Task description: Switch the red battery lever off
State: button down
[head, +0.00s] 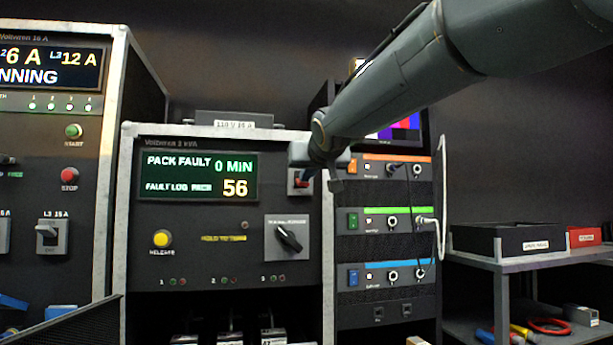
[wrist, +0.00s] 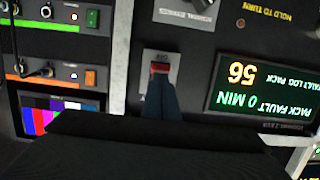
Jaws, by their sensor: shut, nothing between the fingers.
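The red battery lever (wrist: 160,67) sits on a light grey plate (wrist: 172,58) on the front panel of the dark power unit. The wrist view shows the panel upside down. My gripper (wrist: 160,80) is shut and empty, with its fingertips at the lever; I cannot tell for sure whether they touch it. In the head view my gripper (head: 305,177) covers part of the lever and its plate, and a bit of red (head: 299,183) shows beside the fingers. The display (head: 187,176) reads PACK FAULT, 0 MIN and 56.
A rotary knob (head: 289,238) and a yellow release button (head: 162,239) are on the same panel. A rack with orange, green and blue strips (head: 388,221) and plugged cables stands close on the right. A taller cabinet (head: 60,135) stands left.

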jog(key=p+v, duration=0.3)
jog(key=v, duration=0.8)
jog(key=shift+s+r+p, duration=0.2)
jog(key=shift+s+p, duration=0.1)
jog(key=shift+p, duration=0.05)
